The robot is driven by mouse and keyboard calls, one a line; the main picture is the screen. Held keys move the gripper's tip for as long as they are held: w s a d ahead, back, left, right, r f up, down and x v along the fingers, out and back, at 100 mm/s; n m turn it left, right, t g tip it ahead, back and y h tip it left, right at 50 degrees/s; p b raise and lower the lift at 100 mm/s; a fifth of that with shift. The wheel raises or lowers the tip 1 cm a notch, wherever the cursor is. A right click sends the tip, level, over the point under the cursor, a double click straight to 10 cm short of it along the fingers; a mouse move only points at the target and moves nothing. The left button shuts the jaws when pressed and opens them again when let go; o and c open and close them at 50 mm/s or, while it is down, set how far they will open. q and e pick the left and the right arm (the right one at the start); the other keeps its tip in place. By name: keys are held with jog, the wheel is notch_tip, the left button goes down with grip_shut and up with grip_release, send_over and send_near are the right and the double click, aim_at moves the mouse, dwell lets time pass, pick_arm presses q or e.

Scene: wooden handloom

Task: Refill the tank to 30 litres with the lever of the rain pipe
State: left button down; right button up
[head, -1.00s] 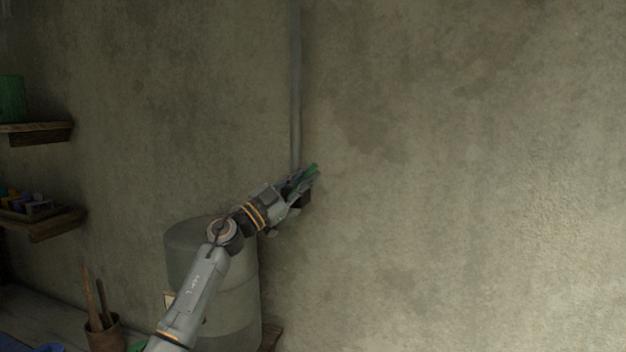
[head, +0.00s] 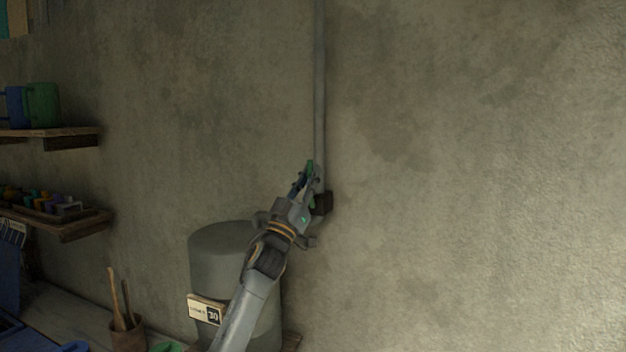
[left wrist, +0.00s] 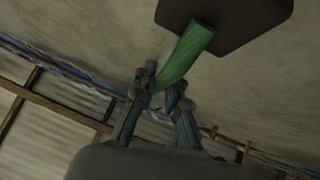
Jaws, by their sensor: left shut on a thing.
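The grey rain pipe (head: 320,100) runs down the wall to a dark valve block (head: 323,204) above the tank (head: 212,252). The green lever (head: 310,167) stands nearly upright beside the pipe. It also shows in the left wrist view as a green bar (left wrist: 190,52) in front of a dark plate-like block (left wrist: 228,18). My left gripper (head: 304,181) is shut on the lever, with its fingers on both sides of the bar in the left wrist view (left wrist: 160,96). My forearm hides part of the tank, and no water level can be read. My right gripper is out of view.
A small sign (head: 205,310) with "30" on it is at the tank's front. A brown pot (head: 128,338) with sticks stands left of it. Shelves (head: 70,134) with mugs and coloured pieces are on the left wall. The wall to the right is bare.

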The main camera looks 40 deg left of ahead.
pick_arm(q)
jog(key=shift+n, duration=0.3)
jog(key=c, duration=1.4)
grip_release()
jog(key=shift+o, duration=0.3)
jog(key=shift+a, duration=0.1)
jog(key=v, duration=1.2)
jog(key=shift+s+f, duration=0.1)
